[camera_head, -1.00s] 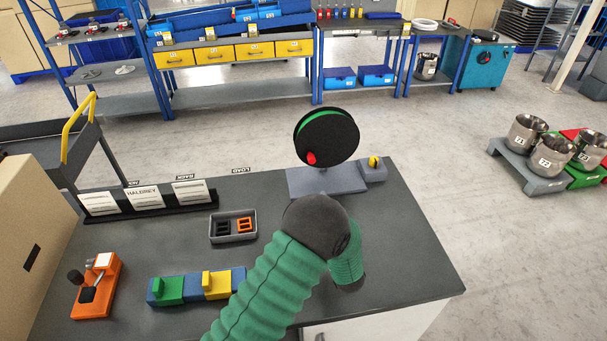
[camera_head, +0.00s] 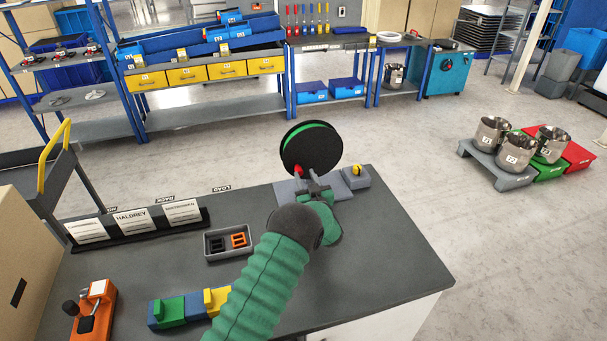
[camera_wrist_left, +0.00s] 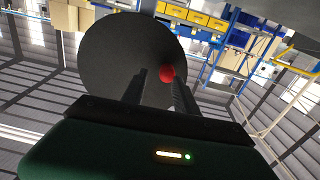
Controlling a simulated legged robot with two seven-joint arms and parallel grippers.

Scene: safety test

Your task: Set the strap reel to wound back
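The strap reel (camera_head: 318,145) is a black disc with a green band at its rim, upright on a grey base (camera_head: 285,190). A red knob (camera_head: 297,171) sits low on its near face. My left gripper (camera_head: 311,180) is just in front of the reel's lower part. In the left wrist view, its two dark fingers (camera_wrist_left: 160,88) stand apart, with the red knob (camera_wrist_left: 166,74) showing between them, closer to the right finger. Contact with the knob cannot be told. The reel (camera_wrist_left: 125,60) fills the upper middle there. My right gripper is not in view.
A grey block with a yellow knob (camera_head: 356,171) stands right of the reel. Left are a grey tray (camera_head: 229,253) with black and orange pieces, a card stand (camera_head: 140,236), a green, blue and yellow block set (camera_head: 185,308) and an orange device (camera_head: 92,310). The right bench top is clear.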

